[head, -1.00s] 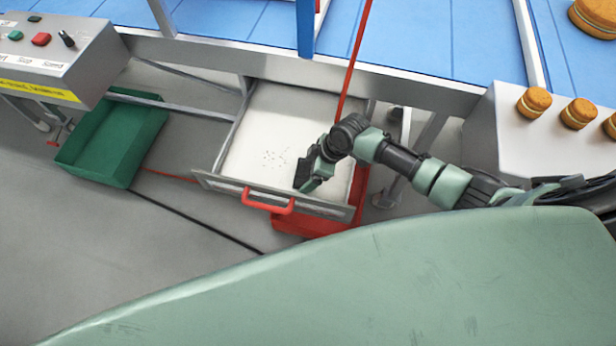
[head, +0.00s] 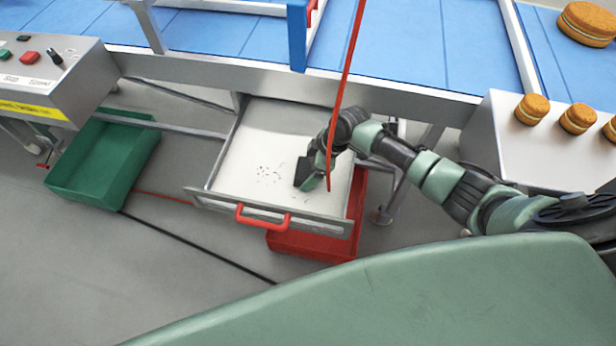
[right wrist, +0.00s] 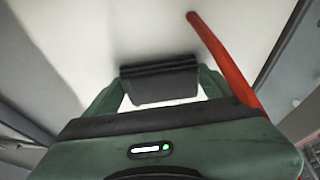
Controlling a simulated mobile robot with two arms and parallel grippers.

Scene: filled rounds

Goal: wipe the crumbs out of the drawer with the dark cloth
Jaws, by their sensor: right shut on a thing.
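The open drawer (head: 232,180) has a white inside and a red handle. My right gripper (head: 308,181) is inside the drawer, shut on the dark cloth (head: 302,173). In the right wrist view the dark cloth (right wrist: 160,82) is a folded pad between the fingers, over the pale drawer floor. I cannot tell whether it touches the floor. No crumbs show in that wrist view. My left gripper is not in view.
A red cord (head: 345,75) hangs in front of my right wrist; it also shows in the wrist view (right wrist: 222,60). A red bin (head: 315,243) sits under the drawer, a green bin (head: 100,170) at left. The blue conveyor (head: 400,40) runs above.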

